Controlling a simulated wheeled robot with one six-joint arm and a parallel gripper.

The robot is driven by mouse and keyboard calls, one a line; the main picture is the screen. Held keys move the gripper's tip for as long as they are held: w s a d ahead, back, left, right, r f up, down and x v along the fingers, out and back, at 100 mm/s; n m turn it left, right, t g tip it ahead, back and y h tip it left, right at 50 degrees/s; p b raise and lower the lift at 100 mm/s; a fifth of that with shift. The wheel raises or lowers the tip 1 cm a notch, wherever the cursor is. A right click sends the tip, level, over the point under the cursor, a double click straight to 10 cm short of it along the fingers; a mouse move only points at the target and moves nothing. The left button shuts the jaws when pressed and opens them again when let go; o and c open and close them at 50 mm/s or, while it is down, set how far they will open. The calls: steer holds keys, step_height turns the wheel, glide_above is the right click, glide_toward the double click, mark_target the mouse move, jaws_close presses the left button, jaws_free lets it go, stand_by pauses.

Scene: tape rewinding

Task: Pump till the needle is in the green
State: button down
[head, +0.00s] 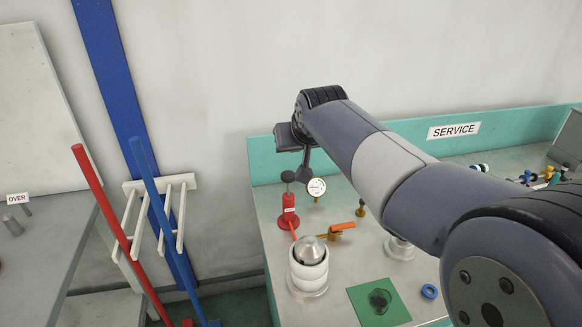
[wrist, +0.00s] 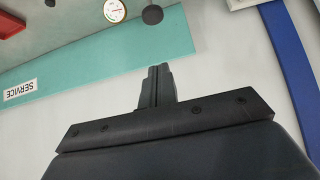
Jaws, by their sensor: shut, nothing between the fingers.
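The red pump (head: 288,211) stands upright on the service bench. Its round dark knob (head: 288,176) is at the top of the rod, and it also shows in the wrist view (wrist: 152,14). The round white gauge (head: 316,187) stands just right of the pump and also shows in the wrist view (wrist: 115,11). Its needle is too small to read. My gripper (head: 305,172) points down close to the knob in the head view. In the wrist view its fingers (wrist: 159,70) are together and empty, with a gap between them and the knob.
An orange-handled valve (head: 342,226), a white cylinder with a metal cone (head: 310,265), a green mat (head: 378,303) and a blue ring (head: 429,291) are on the bench. A teal back wall (head: 262,160) rises behind. Red (head: 103,200) and blue (head: 150,180) bars stand at left.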

steer(key=p, duration=0.1)
glide_above(289, 184)
step_height(289, 184, down, 7)
step_height(289, 184, down, 2)
steer(key=shift+w+f+p, duration=0.1)
steer(key=shift+f+p, duration=0.1)
steer(key=shift+p, duration=0.15)
steer(key=shift+f, duration=0.85)
steer(key=shift+f+b, duration=1.85)
steer(key=shift+f, duration=0.6)
steer(key=shift+d, duration=0.1)
